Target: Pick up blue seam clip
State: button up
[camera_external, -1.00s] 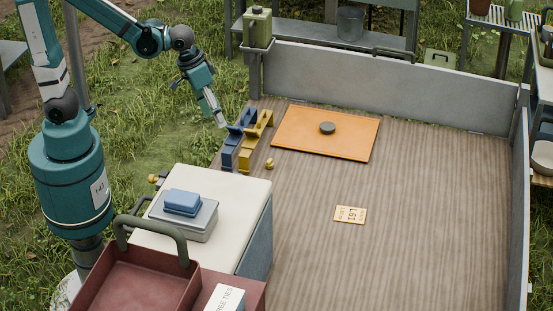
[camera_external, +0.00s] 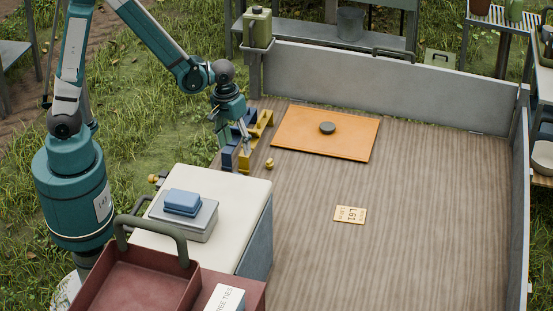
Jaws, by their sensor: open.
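The blue seam clip (camera_external: 227,158) stands on the wooden deck near its left edge, beside a similar yellow clip (camera_external: 262,124). My gripper (camera_external: 246,148) points down at the two clips and covers part of the blue one. It is open. The gripper is small in the picture, and I cannot tell whether its fingers touch or straddle the blue clip.
A small brass knob (camera_external: 269,164) lies on the deck just right of the clips. An orange mat (camera_external: 345,147) with a dark round puck (camera_external: 327,128) lies behind right. A pale-topped cabinet (camera_external: 245,192) carries a blue block (camera_external: 183,202). The deck's middle is mostly clear around a label plate (camera_external: 350,214).

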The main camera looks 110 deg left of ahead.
jog(key=a+f+n+b, duration=0.1)
jog(key=a+f, duration=0.1)
jog(key=f, duration=0.2)
jog(key=s+a+f+n+b, duration=0.1)
jog(key=a+f, duration=0.1)
jog(key=f, duration=0.3)
jog(key=s+a+f+n+g+b, duration=0.1)
jog(key=a+f, duration=0.1)
jog(key=f, duration=0.2)
jog(key=shift+a+f+h, duration=0.15)
jog(key=shift+f+h, duration=0.15)
jog(key=shift+f, duration=0.1)
jog(key=shift+f+b, duration=0.45)
jog(key=shift+f, duration=0.75)
jog(key=shift+f, duration=0.15)
jog(key=shift+f+b, duration=0.95)
jog(key=shift+f, duration=1.5)
jog(key=c, duration=0.9)
